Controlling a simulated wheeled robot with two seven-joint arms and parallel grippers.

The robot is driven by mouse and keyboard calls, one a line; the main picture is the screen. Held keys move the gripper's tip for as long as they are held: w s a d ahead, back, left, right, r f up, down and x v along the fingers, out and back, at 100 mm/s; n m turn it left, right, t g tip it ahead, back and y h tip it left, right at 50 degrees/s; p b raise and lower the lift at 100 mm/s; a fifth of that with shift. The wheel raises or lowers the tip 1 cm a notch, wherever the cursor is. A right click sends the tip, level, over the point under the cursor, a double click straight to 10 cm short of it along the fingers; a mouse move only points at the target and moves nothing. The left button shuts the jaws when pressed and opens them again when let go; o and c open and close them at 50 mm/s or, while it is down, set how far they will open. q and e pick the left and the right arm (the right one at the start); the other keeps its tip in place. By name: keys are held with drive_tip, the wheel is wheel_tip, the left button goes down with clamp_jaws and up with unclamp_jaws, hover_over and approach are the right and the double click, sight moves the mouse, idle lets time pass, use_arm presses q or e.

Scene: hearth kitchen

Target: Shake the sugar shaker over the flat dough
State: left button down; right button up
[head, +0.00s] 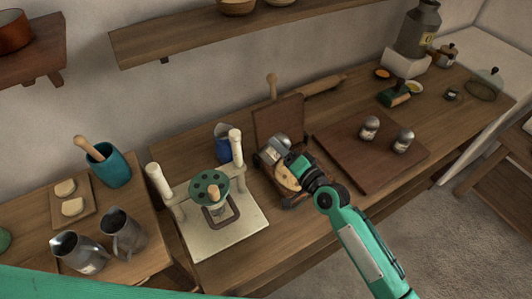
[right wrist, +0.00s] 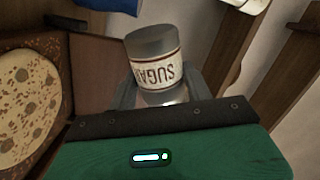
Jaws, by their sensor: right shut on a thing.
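My right gripper (head: 272,153) is shut on the sugar shaker (right wrist: 155,62), a small jar with a grey metal end and a pale label. The label's lettering reads upside down in the right wrist view. In the head view the shaker (head: 281,140) is partly hidden by the gripper. The flat dough (head: 287,179) is a pale round in an open wooden press, just below the gripper in the picture and partly covered by my arm. In the right wrist view the dough (right wrist: 25,95) is at the left, brown-speckled and apart from the shaker. My left gripper is out of view.
The press's raised wooden lid (head: 278,119) stands behind the dough. A cream stand with a green disc (head: 209,187) is close on the left, with a blue container (head: 223,150) behind it. Two metal-topped shakers (head: 369,127) (head: 403,141) stand on a dark board (head: 350,152) to the right.

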drive_tip(key=n, duration=0.3)
drive_tip(key=shift+s+r+n+b, duration=0.1)
drive_tip(key=shift+r+n+b, duration=0.15)
drive_tip(key=shift+n+b, duration=0.1)
drive_tip(key=shift+r+n, duration=0.1)
drive_tip(key=shift+n, duration=0.75)
drive_tip(key=n, duration=0.2)
drive_tip(key=n+b, duration=0.1)
drive_tip(key=shift+s+a+r+n, duration=0.15)
drive_tip(key=shift+r+n, duration=0.05)
drive_tip(key=shift+n, duration=0.2)
drive_tip(key=n, duration=0.1)
drive_tip(key=n+b, duration=0.1)
drive_tip(key=n, duration=0.1)
drive_tip(key=shift+s+a+r, duration=0.1)
drive_tip(key=shift+a+r, duration=0.05)
drive_tip(key=shift+r, duration=0.1)
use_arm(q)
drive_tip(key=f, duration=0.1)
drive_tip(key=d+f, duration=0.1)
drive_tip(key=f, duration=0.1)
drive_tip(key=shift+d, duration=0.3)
use_arm(e)
drive_tip(key=shift+r+n, duration=0.1)
drive_tip(key=shift+n, duration=0.3)
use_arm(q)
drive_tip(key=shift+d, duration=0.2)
